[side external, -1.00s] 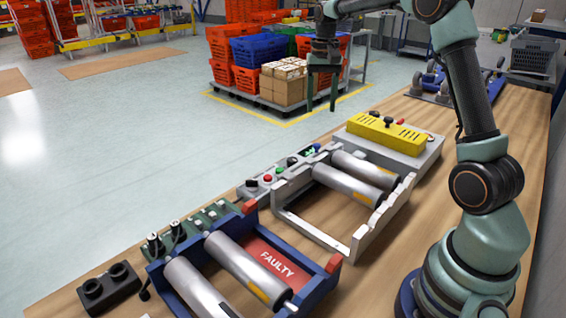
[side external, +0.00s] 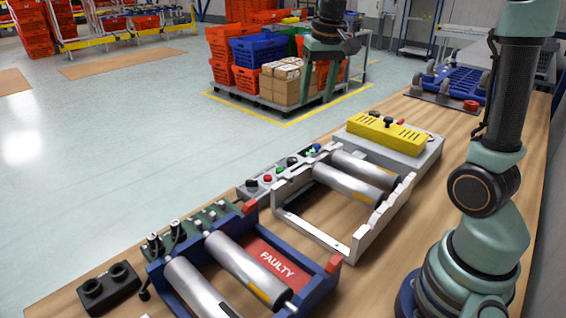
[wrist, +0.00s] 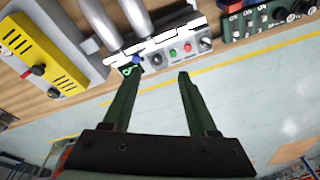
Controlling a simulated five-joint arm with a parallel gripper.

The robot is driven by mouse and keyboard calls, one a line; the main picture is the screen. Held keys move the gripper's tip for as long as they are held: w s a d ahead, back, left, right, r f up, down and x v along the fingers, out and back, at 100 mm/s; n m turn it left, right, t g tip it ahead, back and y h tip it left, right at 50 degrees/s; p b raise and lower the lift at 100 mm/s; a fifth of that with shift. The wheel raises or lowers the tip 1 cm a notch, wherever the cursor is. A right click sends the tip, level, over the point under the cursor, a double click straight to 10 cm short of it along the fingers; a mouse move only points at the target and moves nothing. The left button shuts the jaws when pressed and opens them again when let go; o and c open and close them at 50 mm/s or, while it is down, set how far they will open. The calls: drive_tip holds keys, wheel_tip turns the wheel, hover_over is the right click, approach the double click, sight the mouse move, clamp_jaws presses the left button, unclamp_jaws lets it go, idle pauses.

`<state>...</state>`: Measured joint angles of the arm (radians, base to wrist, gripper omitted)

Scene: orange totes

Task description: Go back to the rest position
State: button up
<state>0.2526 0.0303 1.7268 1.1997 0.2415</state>
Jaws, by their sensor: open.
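My gripper (side external: 317,88) is open and empty, with its two fingers pointing down. In the side view it hangs high, in front of the stacked crates in the background, and touches nothing. In the wrist view the dark green fingers (wrist: 157,74) are spread wide with nothing between them. My arm rises from its base at the right of the bench, and its upper part runs out of the top of the side view.
On the wooden bench (side external: 480,150) stand a grey roller frame (side external: 300,228), a blue roller tray (side external: 325,285) marked FAULTY, a yellow-topped box (side external: 385,133) and a black two-holed block (side external: 108,290). A blue wheeled piece (side external: 455,80) lies at the far end. The air around my gripper looks clear.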

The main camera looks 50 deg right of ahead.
drive_tip(key=s+a+f+n+t, duration=0.2)
drive_tip(key=s+a+n, duration=0.3)
drive_tip(key=s+a, duration=0.5)
drive_tip(key=shift+s+a+f+n+t+y, duration=0.15)
drive_tip(key=shift+s+f+n+t+y, duration=0.2)
drive_tip(key=shift+s+t, duration=0.4)
